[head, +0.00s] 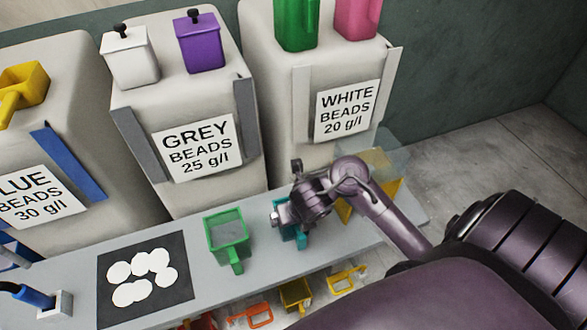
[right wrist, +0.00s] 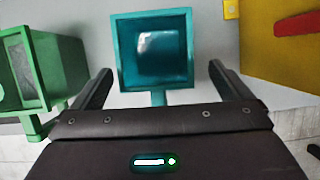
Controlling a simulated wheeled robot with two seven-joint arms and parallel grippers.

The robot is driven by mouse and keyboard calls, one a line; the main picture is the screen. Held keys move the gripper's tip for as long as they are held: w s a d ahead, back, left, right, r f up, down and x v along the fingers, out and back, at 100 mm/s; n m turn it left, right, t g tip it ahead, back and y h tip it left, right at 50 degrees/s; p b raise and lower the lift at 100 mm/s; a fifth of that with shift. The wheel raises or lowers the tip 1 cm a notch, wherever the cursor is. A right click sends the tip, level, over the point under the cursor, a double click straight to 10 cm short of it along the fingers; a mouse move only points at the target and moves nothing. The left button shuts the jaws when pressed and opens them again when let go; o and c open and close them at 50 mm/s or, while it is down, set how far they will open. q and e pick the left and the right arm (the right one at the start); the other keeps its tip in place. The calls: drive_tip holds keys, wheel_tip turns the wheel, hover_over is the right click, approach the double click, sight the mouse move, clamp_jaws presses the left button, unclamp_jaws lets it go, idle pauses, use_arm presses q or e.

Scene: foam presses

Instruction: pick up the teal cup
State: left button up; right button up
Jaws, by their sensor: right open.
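The teal cup (right wrist: 120,55) is a square, open-topped cup in the right wrist view, with its handle pointing toward my right gripper (right wrist: 160,85). The gripper's two fingers are apart, one to each side of the handle, and nothing is seen between them except the handle area. In the head view the teal cup (head: 302,240) stands on the grey bench, mostly hidden under my right gripper (head: 285,215). My left gripper is not in view.
A green cup (head: 228,232) stands left of the teal cup, and a yellow item (head: 393,190) is to the right. A dark mat (head: 172,296) with white discs lies farther left on the bench (head: 200,232). Large bead containers (head: 195,110) stand behind. Coloured cups hang below the front edge.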

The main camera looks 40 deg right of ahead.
drive_tip(key=x, duration=0.1)
drive_tip(key=b+x, duration=0.2)
drive_tip(key=shift+a+f, duration=0.25)
drive_tip(key=shift+f, duration=0.05)
drive_tip(key=b+x, duration=0.2)
drive_tip(key=shift+w+d+f, duration=0.1)
drive_tip(key=shift+w+f, duration=0.1)
drive_tip(key=shift+w, duration=0.1)
drive_tip(key=c, duration=1.1)
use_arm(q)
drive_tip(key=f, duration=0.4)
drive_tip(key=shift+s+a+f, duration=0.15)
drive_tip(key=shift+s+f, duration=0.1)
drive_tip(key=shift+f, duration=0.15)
use_arm(e)
drive_tip(key=shift+r, duration=0.1)
